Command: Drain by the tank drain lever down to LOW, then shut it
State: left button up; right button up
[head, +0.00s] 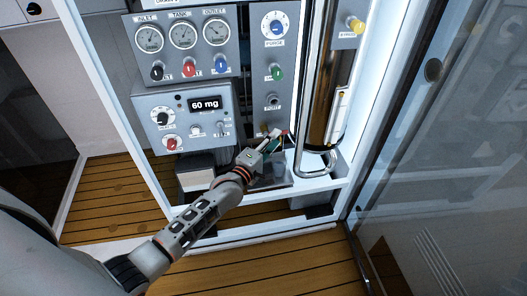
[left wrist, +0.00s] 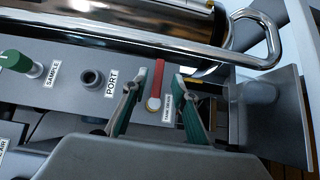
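The tank drain lever (left wrist: 157,82) is a red handle on a brass pivot beside the "TANK DRAIN" label (left wrist: 167,108). In the left wrist view my left gripper (left wrist: 160,97) is open, with its green-padded fingers apart on either side of the lever. Gaps show between lever and fingers. In the head view the left gripper (head: 277,143) is at the bottom of the panel, covering most of the lever. The tall amber-brown tank (head: 322,122) stands to its right, behind a chrome rail, with a white level plate (head: 340,108). I cannot read LOW or the liquid level there.
The chrome rail (head: 301,100) runs close to the right of the gripper. The port (head: 272,100) and green sample knob (head: 276,73) sit above it. A box with a "60 mg" display (head: 205,104) is to the left. A glass door (head: 440,140) stands at the right.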

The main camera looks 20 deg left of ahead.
pick_arm(q)
jog(key=s+a, duration=0.1)
jog(key=s, duration=0.6)
jog(key=shift+s+a, duration=0.15)
jog(key=shift+a, duration=0.1)
jog(key=shift+s+d, duration=0.1)
pick_arm(e)
jog(key=shift+w+r, duration=0.1)
